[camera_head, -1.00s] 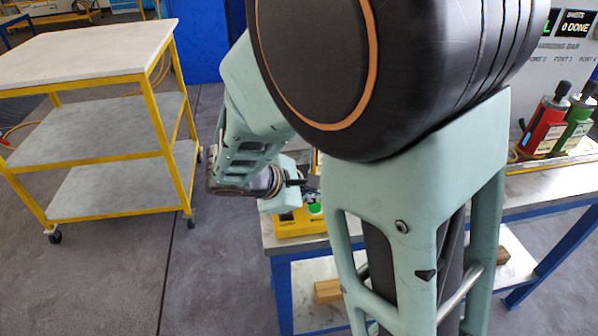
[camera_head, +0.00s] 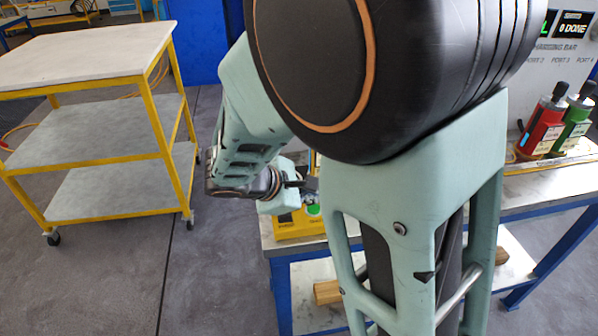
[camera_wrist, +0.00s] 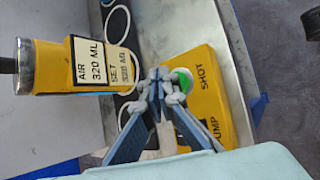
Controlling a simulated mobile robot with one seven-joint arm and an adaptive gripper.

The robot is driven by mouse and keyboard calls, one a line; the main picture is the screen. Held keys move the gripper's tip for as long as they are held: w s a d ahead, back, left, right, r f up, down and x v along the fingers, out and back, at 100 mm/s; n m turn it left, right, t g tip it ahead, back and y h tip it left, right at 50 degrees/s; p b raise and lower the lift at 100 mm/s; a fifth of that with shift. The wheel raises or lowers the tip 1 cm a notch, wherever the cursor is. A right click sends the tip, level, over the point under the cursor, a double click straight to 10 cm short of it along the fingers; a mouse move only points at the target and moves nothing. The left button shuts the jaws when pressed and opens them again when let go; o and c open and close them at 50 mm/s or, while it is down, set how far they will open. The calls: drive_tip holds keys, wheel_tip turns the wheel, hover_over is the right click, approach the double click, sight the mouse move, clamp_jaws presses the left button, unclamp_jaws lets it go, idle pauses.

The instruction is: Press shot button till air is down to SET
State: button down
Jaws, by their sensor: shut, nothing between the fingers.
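The yellow pump box (camera_wrist: 212,92) carries the labels SHOT and PUMP and also shows at the table's left end in the head view (camera_head: 292,228). Its green shot button (camera_wrist: 183,79) sits in a pale ring and is partly covered by my fingers; green also shows in the head view (camera_head: 313,210). My gripper (camera_wrist: 160,76) is shut and empty, with its tips over the button's left edge. I cannot tell whether they touch it. The yellow air display (camera_wrist: 80,66) reads AIR 320 ML; the number beside SET is too blurred to read.
A pale hose (camera_wrist: 122,30) runs beside the display. In the head view, red (camera_head: 541,128) and green (camera_head: 574,125) vessels stand at the table's right. A yellow-framed cart (camera_head: 95,110) stands left, with open floor between. My arm hides much of the table.

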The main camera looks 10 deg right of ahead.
sight(312, 209)
idle(0.3)
drive_tip(key=shift+f+b, duration=0.45)
drive_tip(key=shift+b, duration=0.05)
drive_tip(key=shift+f+b, duration=0.45)
idle(0.5)
drive_tip(key=shift+r, duration=0.15)
drive_tip(key=shift+r+p, duration=0.75)
drive_tip(key=shift+r, duration=0.05)
wheel_tip(312, 209, up, 5)
drive_tip(key=p, duration=0.4)
idle(0.7)
